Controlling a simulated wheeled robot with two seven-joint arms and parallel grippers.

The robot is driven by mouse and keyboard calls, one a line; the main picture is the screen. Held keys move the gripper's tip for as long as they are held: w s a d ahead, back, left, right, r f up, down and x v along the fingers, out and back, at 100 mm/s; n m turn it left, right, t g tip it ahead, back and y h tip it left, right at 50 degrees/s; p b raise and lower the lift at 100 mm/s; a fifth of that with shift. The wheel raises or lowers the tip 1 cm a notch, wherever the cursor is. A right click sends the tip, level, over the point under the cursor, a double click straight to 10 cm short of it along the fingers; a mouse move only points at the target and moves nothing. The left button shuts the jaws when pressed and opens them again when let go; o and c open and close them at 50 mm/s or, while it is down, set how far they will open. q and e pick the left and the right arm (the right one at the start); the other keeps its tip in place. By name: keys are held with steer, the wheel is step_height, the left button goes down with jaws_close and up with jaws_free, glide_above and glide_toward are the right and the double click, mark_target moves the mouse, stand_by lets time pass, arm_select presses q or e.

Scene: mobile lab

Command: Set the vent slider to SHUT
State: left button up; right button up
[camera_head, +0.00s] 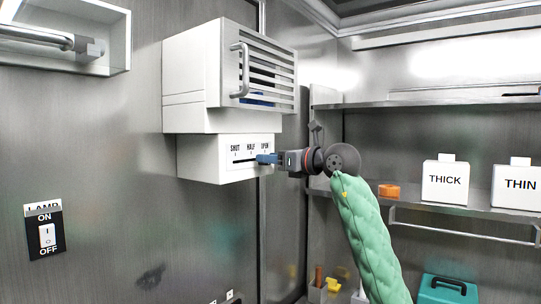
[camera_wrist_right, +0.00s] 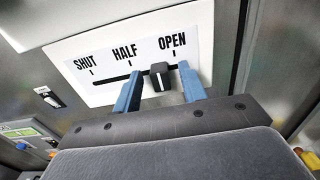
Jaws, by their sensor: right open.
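The vent slider panel (camera_head: 215,156) is a white box under the louvred vent (camera_head: 200,68), marked SHUT, HALF and OPEN from left to right. In the right wrist view its label plate (camera_wrist_right: 108,54) has a dark slot. The dark slider knob (camera_wrist_right: 160,77), with a white line, appears between HALF and OPEN, nearer OPEN. My right gripper (camera_head: 264,158) is open at the panel's right part. In the right wrist view its blue fingers (camera_wrist_right: 160,90) stand on either side of the knob, with visible gaps. The knob is hidden in the head view. My left gripper is not in view.
The vent's handle (camera_head: 241,70) juts out above the panel. A lamp switch (camera_head: 47,235) is on the wall at lower left. A shelf (camera_head: 420,207) at right holds THICK (camera_head: 445,182) and THIN (camera_head: 515,188) containers and an orange object (camera_head: 389,191).

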mark_target(234, 161)
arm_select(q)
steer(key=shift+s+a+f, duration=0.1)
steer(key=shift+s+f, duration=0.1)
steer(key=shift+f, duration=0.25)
arm_select(e)
steer(key=shift+w+a, duration=0.15)
steer(key=shift+a, duration=0.05)
jaws_close()
steer(key=s+a+b, duration=0.1)
steer(key=s, duration=0.1)
steer(key=s+a+b, duration=0.2)
steer(key=shift+s+a+f, duration=0.15)
steer(key=shift+s+a, duration=0.05)
steer(key=shift+s, duration=0.1)
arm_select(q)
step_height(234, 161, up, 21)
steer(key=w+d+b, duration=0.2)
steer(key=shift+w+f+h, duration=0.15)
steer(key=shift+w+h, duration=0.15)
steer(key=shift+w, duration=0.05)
arm_select(e)
steer(key=s+a, duration=0.2)
steer(key=s, duration=0.1)
steer(key=shift+s+a, duration=0.2)
steer(key=shift+a, duration=0.05)
